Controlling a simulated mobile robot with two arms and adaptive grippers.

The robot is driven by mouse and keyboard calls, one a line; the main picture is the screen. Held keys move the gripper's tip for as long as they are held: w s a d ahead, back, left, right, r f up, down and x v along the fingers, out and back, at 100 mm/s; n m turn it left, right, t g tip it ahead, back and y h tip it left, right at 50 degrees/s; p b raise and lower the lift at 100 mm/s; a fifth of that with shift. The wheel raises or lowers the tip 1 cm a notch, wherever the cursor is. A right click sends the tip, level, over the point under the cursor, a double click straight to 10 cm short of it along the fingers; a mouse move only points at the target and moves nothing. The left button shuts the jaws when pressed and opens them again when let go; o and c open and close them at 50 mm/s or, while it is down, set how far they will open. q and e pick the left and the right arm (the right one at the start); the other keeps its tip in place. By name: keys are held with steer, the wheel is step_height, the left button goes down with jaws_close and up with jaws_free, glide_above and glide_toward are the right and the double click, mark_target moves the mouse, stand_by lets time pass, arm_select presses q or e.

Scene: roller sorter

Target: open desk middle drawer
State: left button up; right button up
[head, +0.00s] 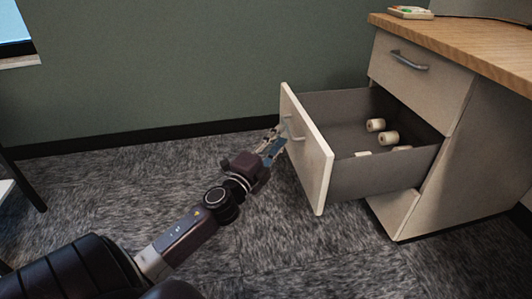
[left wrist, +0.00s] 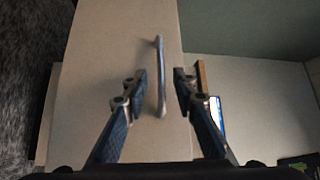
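The desk's middle drawer (head: 375,178) is pulled well out, with a pale front (head: 312,165) and a grey inside. Its metal handle (head: 291,131) is on the front. My left gripper (head: 275,142) is at the drawer front by the handle. In the left wrist view the handle (left wrist: 160,75) stands between the two fingers of the left gripper (left wrist: 161,92). The fingers are apart, with a gap on each side of the handle. My right gripper is in neither view.
Several pale rollers (head: 388,137) lie in the drawer. The top drawer (head: 420,75) above it is shut. A small box (head: 410,12) lies on the wooden desktop (head: 470,35). The carpet (head: 130,190) left of the drawer is clear.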

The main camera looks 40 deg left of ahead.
arm_select(q)
steer(key=s+d+f, duration=0.1)
steer(key=s, duration=0.7)
steer(key=shift+d, duration=0.1)
